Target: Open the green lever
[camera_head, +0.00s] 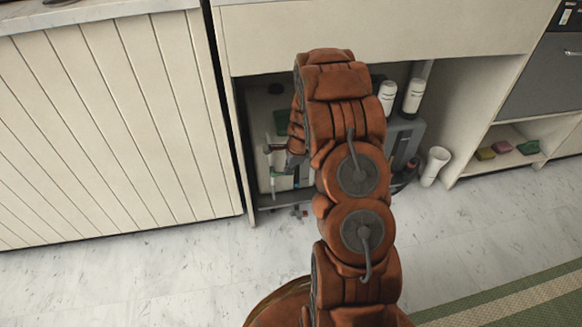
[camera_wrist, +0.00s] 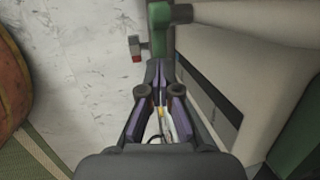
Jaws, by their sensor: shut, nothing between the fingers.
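A green part that looks like the lever (camera_wrist: 158,30) stands upright at the top middle of the wrist view, just beyond my fingertips. A dark grey round piece joins it on its right side. My gripper (camera_wrist: 157,72) is shut and empty, its dark fingers together and pointing at the green part's lower end. I cannot tell whether they touch it. In the head view my arm covers most of the gripper and the area around it.
A small grey fitting with a red end (camera_wrist: 136,50) sits left of the green part. A pale tank-like body (camera_wrist: 240,70) fills the right of the wrist view.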

